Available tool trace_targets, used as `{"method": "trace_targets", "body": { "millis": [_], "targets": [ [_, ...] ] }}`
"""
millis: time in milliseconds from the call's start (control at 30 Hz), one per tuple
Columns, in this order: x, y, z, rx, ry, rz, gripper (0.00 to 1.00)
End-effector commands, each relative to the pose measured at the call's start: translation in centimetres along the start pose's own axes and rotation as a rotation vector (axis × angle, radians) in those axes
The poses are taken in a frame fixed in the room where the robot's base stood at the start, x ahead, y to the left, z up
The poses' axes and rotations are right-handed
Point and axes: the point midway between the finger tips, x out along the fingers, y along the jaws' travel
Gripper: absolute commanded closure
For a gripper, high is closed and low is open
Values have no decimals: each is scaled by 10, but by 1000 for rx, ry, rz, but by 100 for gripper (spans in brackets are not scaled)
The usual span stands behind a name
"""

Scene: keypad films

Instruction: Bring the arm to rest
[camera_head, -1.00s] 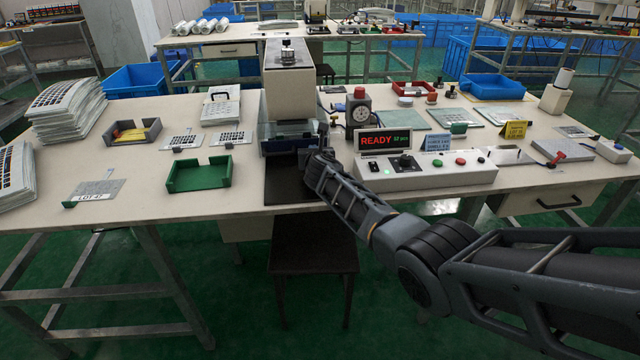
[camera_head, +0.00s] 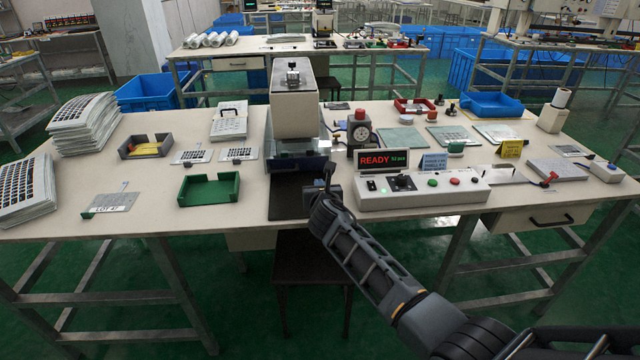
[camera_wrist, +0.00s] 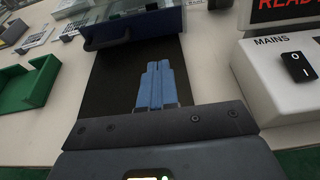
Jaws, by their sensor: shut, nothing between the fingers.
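My arm reaches in from the lower right in the head view. My gripper (camera_head: 328,170) is at its far end, in front of the press and left of the control box. In the wrist view my gripper (camera_wrist: 158,68) shows two blue fingers side by side, shut and empty. They are over the black mat (camera_wrist: 110,85), which also shows in the head view (camera_head: 286,200). The press (camera_head: 295,105), with a dark blue front part (camera_wrist: 130,28), stands just beyond the fingers.
The control box (camera_head: 425,190) with a MAINS switch (camera_wrist: 297,66) is close on the right, under a red READY display (camera_head: 383,160). A green tray (camera_head: 208,188) lies to the left. A dark stool (camera_head: 313,262) stands below the table's front edge.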

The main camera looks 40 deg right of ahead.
Motion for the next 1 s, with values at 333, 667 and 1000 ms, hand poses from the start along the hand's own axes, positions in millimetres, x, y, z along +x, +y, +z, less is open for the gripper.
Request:
{"method": "trace_targets", "body": {
  "millis": [333, 667, 1000],
  "targets": [
    [-14, 0, 0, 1, 0, 0, 100],
    [-64, 30, -49, 256, 51, 90, 100],
    [-205, 57, -138, 902, 216, 218, 100]
  ]
}}
